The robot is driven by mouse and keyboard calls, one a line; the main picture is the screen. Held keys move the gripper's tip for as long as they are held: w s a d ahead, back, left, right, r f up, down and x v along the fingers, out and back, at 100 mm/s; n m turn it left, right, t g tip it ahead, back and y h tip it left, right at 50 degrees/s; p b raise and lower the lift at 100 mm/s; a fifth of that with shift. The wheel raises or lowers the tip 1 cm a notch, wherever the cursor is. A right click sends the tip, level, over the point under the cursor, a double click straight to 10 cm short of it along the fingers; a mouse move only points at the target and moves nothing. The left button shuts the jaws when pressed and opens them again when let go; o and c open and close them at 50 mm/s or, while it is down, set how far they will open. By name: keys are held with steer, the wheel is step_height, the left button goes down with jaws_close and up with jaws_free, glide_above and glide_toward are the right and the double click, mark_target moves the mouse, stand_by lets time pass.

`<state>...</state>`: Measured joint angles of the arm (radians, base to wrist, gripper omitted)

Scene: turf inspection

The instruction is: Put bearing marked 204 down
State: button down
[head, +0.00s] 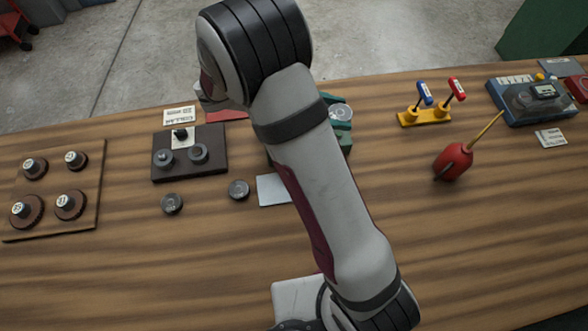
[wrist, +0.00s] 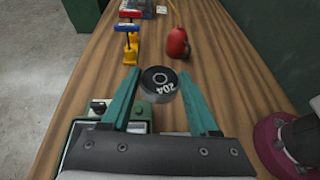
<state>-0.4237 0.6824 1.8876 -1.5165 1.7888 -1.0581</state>
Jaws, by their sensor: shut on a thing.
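The bearing marked 204 (wrist: 160,80) is a dark, short cylinder with a pale ring and white digits on its top face. In the wrist view it sits between the tips of my gripper (wrist: 161,84), whose teal fingers are shut on it from both sides. The wooden bench top shows beyond and around it; I cannot tell how high it is held. In the head view my arm covers most of the gripper area, and I cannot make out the held bearing there.
Two loose dark round parts (head: 172,204) (head: 239,190) lie near a white card (head: 274,190). A dark block (head: 215,168) and a wooden board (head: 85,215) carry round parts at left. A red oil can (head: 452,161) and yellow stand (head: 424,117) are at right. Bare bench lies in front.

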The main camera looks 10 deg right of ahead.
steer(key=s+d+m+g, duration=0.2)
steer(key=s+d+g, duration=0.15)
steer(key=s, duration=0.35)
steer(key=n+t, duration=0.6)
steer(key=t, duration=0.3)
glide_above(271, 189)
steer(key=d, duration=0.5)
steer(key=shift+y, duration=0.3)
steer(key=f, duration=1.2)
steer(key=shift+s+d+f, duration=0.15)
steer(key=shift+s, duration=0.1)
steer(key=shift+w+a+f, duration=0.1)
steer(key=shift+a+f, duration=0.1)
steer(key=shift+a, duration=0.05)
steer(key=shift+f, duration=2)
steer(key=shift+f, duration=0.1)
steer(key=shift+c, duration=0.7)
jaws_free()
